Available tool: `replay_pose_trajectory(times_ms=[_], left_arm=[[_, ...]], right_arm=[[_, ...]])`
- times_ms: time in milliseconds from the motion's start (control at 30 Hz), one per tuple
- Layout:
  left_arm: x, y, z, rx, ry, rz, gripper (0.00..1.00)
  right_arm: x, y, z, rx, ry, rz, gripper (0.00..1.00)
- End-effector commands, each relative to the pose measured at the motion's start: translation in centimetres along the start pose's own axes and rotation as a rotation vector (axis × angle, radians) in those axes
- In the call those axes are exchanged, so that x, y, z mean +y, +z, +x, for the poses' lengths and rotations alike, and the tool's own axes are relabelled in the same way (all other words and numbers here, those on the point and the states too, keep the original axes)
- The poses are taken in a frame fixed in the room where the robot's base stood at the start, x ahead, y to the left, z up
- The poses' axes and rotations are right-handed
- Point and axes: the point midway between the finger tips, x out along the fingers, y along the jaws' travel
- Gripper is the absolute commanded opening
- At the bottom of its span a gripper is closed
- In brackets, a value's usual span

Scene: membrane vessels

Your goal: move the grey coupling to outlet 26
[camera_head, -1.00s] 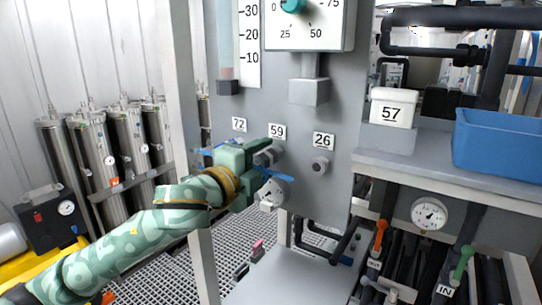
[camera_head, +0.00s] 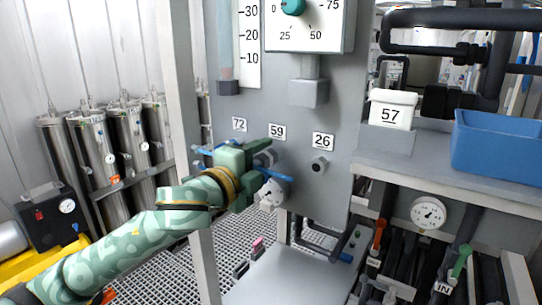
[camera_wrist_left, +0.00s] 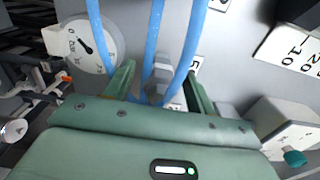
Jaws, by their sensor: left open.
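My left gripper (camera_head: 270,152) is at the grey panel below the label 59. It is open, with its fingers on either side of a grey fitting (camera_wrist_left: 157,78) that looks like the grey coupling. Blue hose (camera_wrist_left: 190,45) runs beside the fingers and partly hides the fitting. In the head view my gripper hides most of the fitting, so I cannot tell how it sits on its outlet. Outlet 26 (camera_head: 319,165) is a bare short grey stub to the right, under its label. My right gripper is not in view.
A round gauge (camera_head: 271,192) sits just below my gripper and also shows in the wrist view (camera_wrist_left: 82,45). A grey block (camera_head: 308,93) hangs above outlet 26.

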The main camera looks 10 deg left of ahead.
Motion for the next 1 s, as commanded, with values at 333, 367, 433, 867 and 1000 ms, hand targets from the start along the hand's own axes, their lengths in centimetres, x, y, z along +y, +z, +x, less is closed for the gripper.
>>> replay_pose_trajectory(times_ms=[333,367,433,867,1000], left_arm=[[-0.18,-0.02,0.00,0.001,0.000,-0.001,0.55],[-0.18,-0.02,0.00,0.001,0.000,-0.001,0.55],[-0.14,-0.02,0.00,0.001,0.000,-0.001,0.55],[-0.05,-0.02,0.00,0.000,0.000,0.000,0.08],[-0.06,-0.01,0.00,0.000,0.000,0.000,0.00]], right_arm=[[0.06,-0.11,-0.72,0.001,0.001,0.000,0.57],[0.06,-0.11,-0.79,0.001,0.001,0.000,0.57],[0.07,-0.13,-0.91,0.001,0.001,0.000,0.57],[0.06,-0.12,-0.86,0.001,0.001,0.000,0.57],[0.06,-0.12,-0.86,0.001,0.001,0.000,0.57]])
